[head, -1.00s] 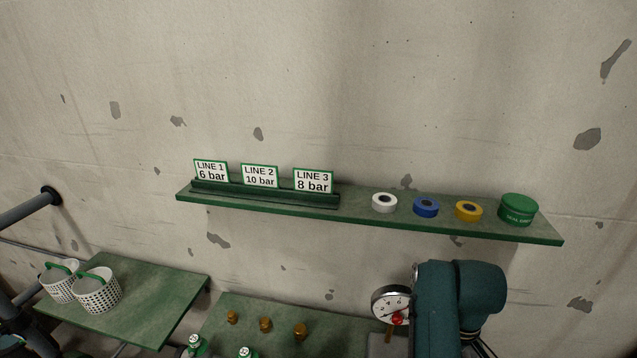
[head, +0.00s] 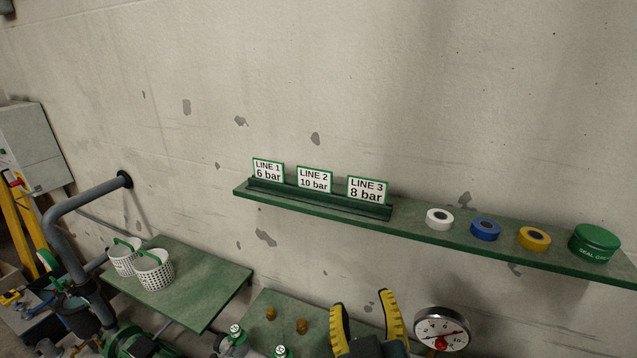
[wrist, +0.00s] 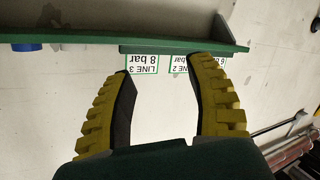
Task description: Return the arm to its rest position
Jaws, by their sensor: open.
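My gripper (head: 364,304) shows at the bottom of the head view, its two yellow-and-black fingers pointing up and spread apart with nothing between them. It is in front of the lower green bench and left of a round pressure gauge (head: 442,329). In the wrist view my gripper (wrist: 163,68) is also open and empty. The LINE 3 card (wrist: 142,64) and LINE 2 card (wrist: 180,64) appear upside down beyond its fingertips. The gripper touches nothing that I can see.
The green wall shelf (head: 410,227) carries three pressure cards, a white tape roll (head: 440,219), a blue one (head: 486,230), a yellow one (head: 534,239) and a green tin (head: 594,244). White baskets (head: 155,270) stand on a side table (head: 215,285). Brass fittings (head: 302,326) sit on the lower bench.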

